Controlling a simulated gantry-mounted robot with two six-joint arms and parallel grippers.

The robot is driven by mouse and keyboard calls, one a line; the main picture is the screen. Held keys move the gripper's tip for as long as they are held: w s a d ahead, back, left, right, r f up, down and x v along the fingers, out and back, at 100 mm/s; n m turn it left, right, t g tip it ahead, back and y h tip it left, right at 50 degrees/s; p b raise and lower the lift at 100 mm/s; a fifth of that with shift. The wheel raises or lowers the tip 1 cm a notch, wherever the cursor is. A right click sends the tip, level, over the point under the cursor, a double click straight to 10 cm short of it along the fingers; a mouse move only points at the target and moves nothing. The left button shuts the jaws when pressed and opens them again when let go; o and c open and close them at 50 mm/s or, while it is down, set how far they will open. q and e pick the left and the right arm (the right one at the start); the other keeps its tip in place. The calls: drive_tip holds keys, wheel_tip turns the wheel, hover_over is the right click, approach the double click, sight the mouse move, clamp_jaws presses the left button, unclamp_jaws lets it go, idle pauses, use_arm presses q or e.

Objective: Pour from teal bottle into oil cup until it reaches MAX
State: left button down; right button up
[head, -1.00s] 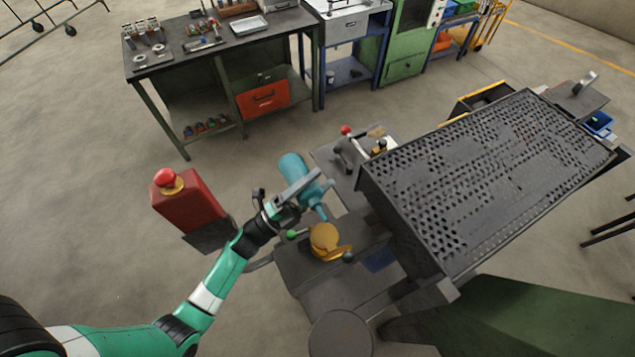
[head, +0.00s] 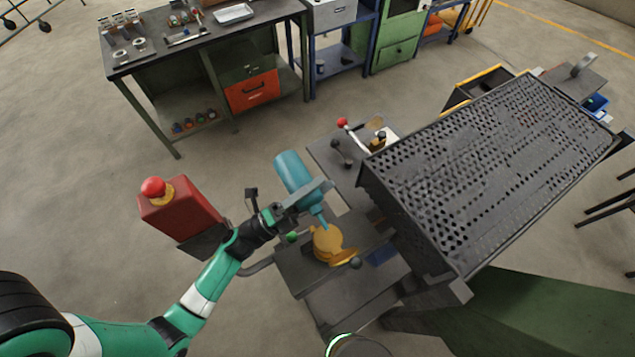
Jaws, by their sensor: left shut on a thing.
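The teal bottle (head: 293,172) is tilted steeply, with its narrow nozzle pointing down to the right. My left gripper (head: 310,196) is shut on it near its neck end. The oil cup (head: 328,243) is a yellow-orange round piece on the grey machine bed, just below the nozzle. The nozzle tip is at or just above the cup's upper edge; I cannot tell whether it touches. No MAX mark or oil level can be made out. My right gripper is not in view.
A perforated dark guard (head: 490,165) stands close right of the cup. A red box with an emergency button (head: 153,187) stands left of my left arm. A red-knobbed lever (head: 342,122) rises behind the bottle. A workbench (head: 205,45) is farther back.

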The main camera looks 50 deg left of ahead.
use_arm(q)
drive_tip(key=shift+d+r+m+g+h+p, duration=0.25)
drive_tip(key=shift+r+m+h, duration=0.3)
drive_tip(key=shift+m, duration=0.45)
drive_tip(key=shift+d+r+m+g+h+p, duration=0.1)
drive_tip(key=shift+r+m+g+h+p, duration=0.25)
drive_tip(key=shift+m+h, duration=0.5)
idle(5.1)
